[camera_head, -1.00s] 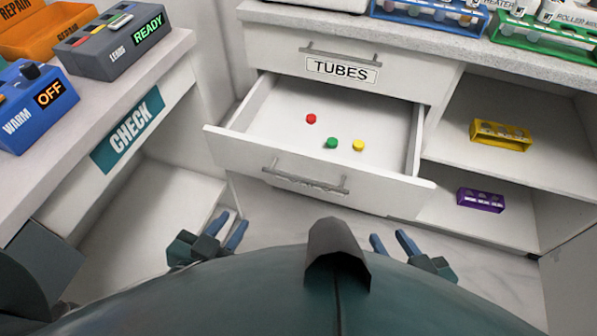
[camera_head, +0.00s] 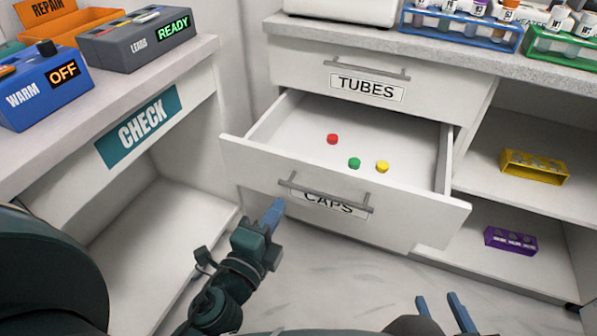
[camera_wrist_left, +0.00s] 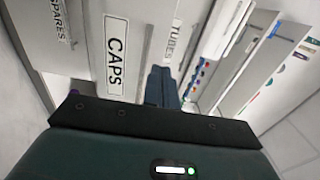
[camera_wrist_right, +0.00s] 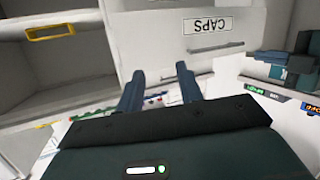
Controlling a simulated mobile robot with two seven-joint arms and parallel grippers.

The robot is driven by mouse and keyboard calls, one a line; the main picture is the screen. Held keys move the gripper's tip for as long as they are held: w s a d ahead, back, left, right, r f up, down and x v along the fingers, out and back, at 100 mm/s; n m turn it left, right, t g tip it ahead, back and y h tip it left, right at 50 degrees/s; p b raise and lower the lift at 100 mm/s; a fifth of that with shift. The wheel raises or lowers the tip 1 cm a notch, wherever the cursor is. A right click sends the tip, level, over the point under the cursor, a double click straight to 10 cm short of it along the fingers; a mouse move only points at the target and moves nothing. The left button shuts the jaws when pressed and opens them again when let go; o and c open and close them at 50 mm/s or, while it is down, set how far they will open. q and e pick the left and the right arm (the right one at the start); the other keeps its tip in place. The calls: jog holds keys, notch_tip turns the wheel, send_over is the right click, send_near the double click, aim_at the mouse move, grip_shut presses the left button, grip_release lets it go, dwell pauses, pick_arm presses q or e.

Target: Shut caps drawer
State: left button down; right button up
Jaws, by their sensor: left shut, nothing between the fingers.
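The caps drawer (camera_head: 410,211) is pulled out below the closed TUBES drawer. A red cap (camera_head: 332,139), a green cap (camera_head: 354,163) and a yellow cap (camera_head: 382,167) lie inside it. Its bar handle (camera_head: 325,194) and CAPS label face me; the label also shows in the left wrist view (camera_wrist_left: 115,55) and, upside down, in the right wrist view (camera_wrist_right: 208,24). My left gripper (camera_head: 275,212) is shut and empty, just in front of the drawer front's left half; I cannot tell whether it touches. My right gripper (camera_head: 442,308) is open and empty, low in front of the drawer.
The CHECK counter (camera_head: 40,180) stands at the left with a blue WARM box (camera_head: 45,85) and a grey LEADS box (camera_head: 135,42). Open shelves at the right hold a yellow rack (camera_head: 535,167) and a purple rack (camera_head: 510,240). The floor in front is clear.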

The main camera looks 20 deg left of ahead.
aim_at(303, 166)
pick_arm(q)
jog(key=w+p, duration=0.1)
jog(key=w, duration=0.8)
jog(key=shift+d, duration=0.15)
jog(key=shift+w, duration=0.55)
pick_arm(e)
jog(key=shift+s+d+r+m+g, duration=0.2)
jog(key=shift+s+r+m+g, duration=0.15)
jog(key=shift+g, duration=0.25)
jog(key=shift+f, duration=0.1)
